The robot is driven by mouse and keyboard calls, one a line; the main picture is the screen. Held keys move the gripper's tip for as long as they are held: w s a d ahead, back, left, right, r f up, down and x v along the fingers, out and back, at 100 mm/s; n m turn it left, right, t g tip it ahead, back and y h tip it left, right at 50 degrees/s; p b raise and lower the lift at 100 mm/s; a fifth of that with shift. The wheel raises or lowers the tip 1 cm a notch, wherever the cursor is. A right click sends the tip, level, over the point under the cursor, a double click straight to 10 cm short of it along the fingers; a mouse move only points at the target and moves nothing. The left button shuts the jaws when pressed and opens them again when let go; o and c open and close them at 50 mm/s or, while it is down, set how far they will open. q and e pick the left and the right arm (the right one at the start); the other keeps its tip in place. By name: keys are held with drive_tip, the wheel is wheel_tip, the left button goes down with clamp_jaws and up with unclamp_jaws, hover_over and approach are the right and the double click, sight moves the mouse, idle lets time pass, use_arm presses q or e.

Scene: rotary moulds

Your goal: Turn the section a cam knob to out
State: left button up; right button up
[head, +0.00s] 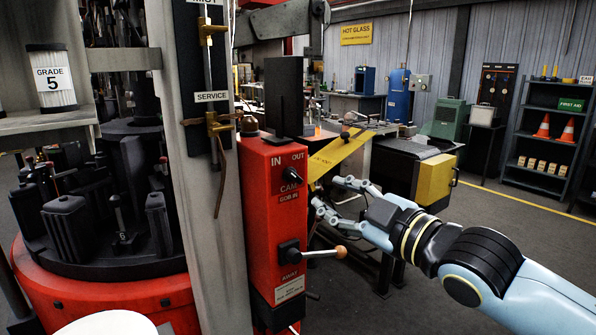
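The cam knob (290,174) is a small black knob on the upper face of the red control box (262,215). The words IN and OUT stand above it and CAM below it. A dark part of it reaches to the left, but its exact setting is too small to tell. My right gripper (328,194) is to the right of the box, with its fingers spread and pointing left towards it. It is open and empty, apart from the knob. My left gripper is not in view.
A lever with a wooden ball end (340,252) sticks out from the box below my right gripper. A yellow bar (338,152) runs behind the gripper. A grey post (195,170) and the red-based mould machine (100,295) stand left. Open floor lies right.

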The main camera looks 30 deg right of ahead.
sight(295, 177)
drive_tip(key=w, duration=0.3)
drive_tip(key=w+a+b, duration=0.1)
drive_tip(key=w, duration=0.3)
drive_tip(key=w+b, duration=0.1)
drive_tip(key=w, duration=0.2)
drive_tip(key=shift+w+a, duration=0.3)
drive_tip(key=shift+c, duration=0.2)
clamp_jaws()
